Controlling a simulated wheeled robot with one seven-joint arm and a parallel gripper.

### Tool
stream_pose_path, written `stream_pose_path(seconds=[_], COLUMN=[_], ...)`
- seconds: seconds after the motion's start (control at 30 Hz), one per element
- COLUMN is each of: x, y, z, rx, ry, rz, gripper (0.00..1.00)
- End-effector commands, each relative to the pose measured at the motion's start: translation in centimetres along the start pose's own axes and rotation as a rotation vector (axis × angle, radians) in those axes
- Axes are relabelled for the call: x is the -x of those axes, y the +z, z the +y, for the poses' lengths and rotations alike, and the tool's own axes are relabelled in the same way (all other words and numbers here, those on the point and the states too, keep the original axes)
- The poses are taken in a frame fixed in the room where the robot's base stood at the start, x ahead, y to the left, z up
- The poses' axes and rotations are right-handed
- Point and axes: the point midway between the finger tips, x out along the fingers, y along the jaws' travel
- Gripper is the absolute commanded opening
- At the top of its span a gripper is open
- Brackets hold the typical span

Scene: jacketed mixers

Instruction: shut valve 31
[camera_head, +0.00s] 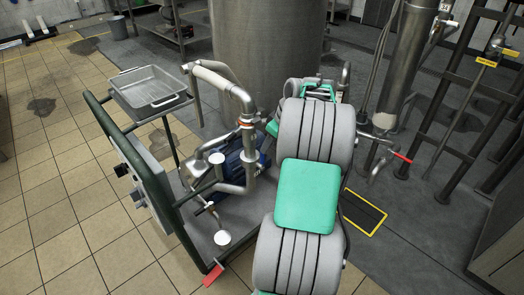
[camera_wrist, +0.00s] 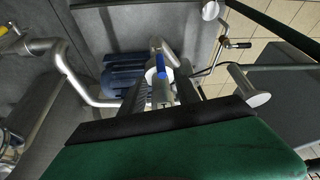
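No number 31 is legible, so I cannot tell for sure which valve it is. In the head view my arm covers the gripper and this handle. A red handle (camera_head: 400,157) sits on piping at the right, and another red handle (camera_head: 213,275) is low at the cart's front.
A wheeled cart (camera_head: 150,195) carries a blue motor-pump (camera_head: 238,160), bent pipes and a metal tray (camera_head: 150,90). A large steel tank (camera_head: 266,50) stands behind. A dark pipe rack with a yellow handle (camera_head: 486,62) is at the right. Tiled floor at the left is mostly clear.

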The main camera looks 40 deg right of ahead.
Motion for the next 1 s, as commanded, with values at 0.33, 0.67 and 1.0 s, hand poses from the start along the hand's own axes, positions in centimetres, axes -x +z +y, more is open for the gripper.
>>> stream_pose_path(seconds=[0.33, 0.67, 1.0], x=[-6.1, -7.7, -7.7], y=[0.1, -0.1, -0.1], z=[-0.2, -0.2, -0.2], rx=[0.003, 0.002, 0.002], ry=[-0.003, 0.0, 0.0], rz=[-0.002, -0.001, -0.001], gripper=[0.38, 0.38, 0.14])
